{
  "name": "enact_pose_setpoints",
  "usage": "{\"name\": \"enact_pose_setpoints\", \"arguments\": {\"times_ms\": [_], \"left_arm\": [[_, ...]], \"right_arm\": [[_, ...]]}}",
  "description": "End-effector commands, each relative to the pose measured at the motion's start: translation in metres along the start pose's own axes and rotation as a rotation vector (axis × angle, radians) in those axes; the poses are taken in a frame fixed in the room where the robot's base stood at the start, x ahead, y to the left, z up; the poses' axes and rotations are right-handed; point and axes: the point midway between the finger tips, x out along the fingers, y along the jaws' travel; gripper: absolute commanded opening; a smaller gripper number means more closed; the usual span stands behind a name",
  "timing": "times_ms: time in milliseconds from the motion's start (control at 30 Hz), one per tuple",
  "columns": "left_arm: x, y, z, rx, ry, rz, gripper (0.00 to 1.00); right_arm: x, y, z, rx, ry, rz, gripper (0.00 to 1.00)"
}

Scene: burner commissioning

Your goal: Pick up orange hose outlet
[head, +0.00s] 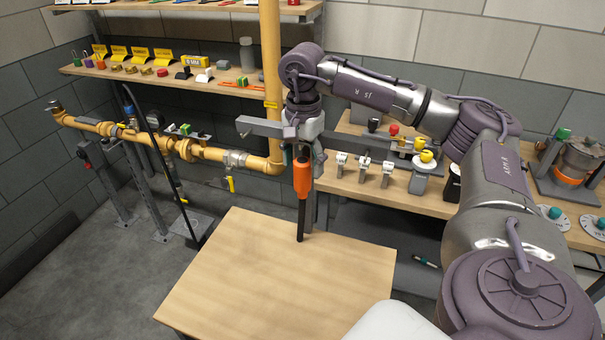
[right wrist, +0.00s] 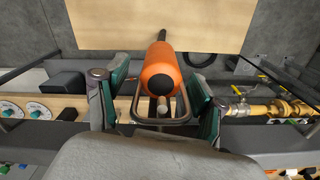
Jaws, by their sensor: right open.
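The orange hose outlet (head: 302,178) is a bright orange cylinder with a dark tube pointing down below it, roughly upright. The tube's lower end shows against the far part of the wooden table; I cannot tell whether it touches. My right gripper (head: 304,154) is open at the top of the outlet. In the right wrist view the orange body (right wrist: 160,75) lies between the two spread fingers of the right gripper (right wrist: 153,93), with a visible gap on each side. A dark bent loop shows around its near end. My left gripper is not in view.
The wooden table (head: 250,285) is bare in front. Yellow gas piping (head: 205,151) runs to the left, with a vertical pipe (head: 270,80) close beside the gripper. A workbench (head: 395,192) with fittings stands behind right. A shelf (head: 140,77) holds small parts.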

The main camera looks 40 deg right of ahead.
Motion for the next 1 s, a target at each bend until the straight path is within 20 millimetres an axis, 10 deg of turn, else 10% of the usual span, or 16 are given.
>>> {"name": "enact_pose_setpoints", "arguments": {"times_ms": [433,1000], "left_arm": [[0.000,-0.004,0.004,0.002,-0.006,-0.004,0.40],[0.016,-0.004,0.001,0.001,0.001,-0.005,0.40]], "right_arm": [[0.000,0.000,0.000,0.000,0.000,0.000,0.06],[-0.013,0.002,0.012,-0.006,-0.001,-0.002,0.04]]}}
